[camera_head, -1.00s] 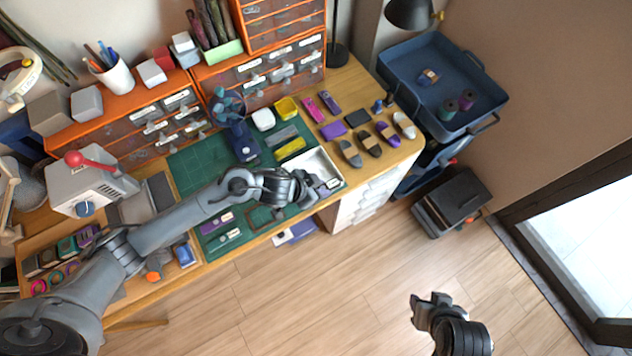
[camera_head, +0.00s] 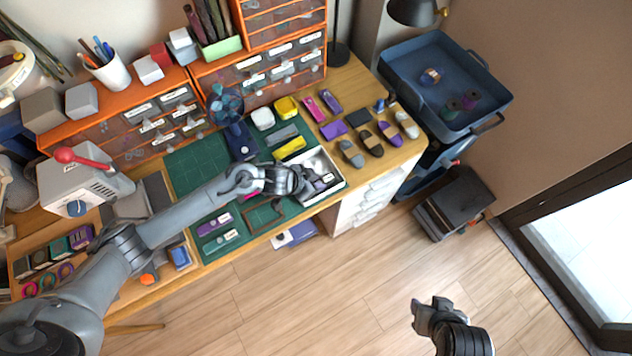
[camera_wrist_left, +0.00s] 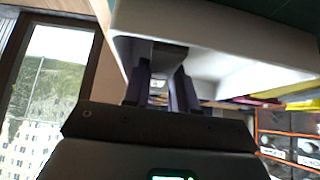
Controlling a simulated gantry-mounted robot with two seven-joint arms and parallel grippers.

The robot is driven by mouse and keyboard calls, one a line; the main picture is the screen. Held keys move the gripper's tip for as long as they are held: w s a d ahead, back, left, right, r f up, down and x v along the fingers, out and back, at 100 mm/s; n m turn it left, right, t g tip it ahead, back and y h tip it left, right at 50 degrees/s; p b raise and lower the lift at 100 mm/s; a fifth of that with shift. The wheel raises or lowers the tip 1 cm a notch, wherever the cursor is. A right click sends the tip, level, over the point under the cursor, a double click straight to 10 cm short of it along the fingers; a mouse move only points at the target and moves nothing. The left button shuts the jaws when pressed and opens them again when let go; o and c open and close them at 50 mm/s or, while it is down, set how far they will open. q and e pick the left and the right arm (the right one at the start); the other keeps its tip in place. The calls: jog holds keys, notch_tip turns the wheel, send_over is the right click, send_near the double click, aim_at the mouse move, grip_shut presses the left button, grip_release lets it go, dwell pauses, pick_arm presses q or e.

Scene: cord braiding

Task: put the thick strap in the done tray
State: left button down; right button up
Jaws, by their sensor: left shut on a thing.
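The white open tray (camera_head: 337,187), which I take for the done tray, sits at the front right of the green mat. My left gripper (camera_head: 300,186) is over its left part. Small grey and dark pieces (camera_head: 324,181) show inside the tray beside the gripper. In the left wrist view, the tray's white wall (camera_wrist_left: 215,30) runs close in front of my left fingers (camera_wrist_left: 160,85). The fingers are shut on a dark piece (camera_wrist_left: 157,56), apparently the thick strap; it is mostly hidden. My right gripper (camera_head: 428,306) hangs over the floor, away from the table; its jaw opening is unclear.
Purple and green labelled pieces (camera_head: 218,226) lie on the green mat (camera_head: 190,170). Yellow and grey blocks (camera_head: 289,147) lie behind the tray. A blue fan (camera_head: 232,120) stands behind the arm.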

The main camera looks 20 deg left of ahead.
pick_arm(q)
jog(key=shift+f, duration=0.1)
jog(key=c, duration=1.2)
grip_release()
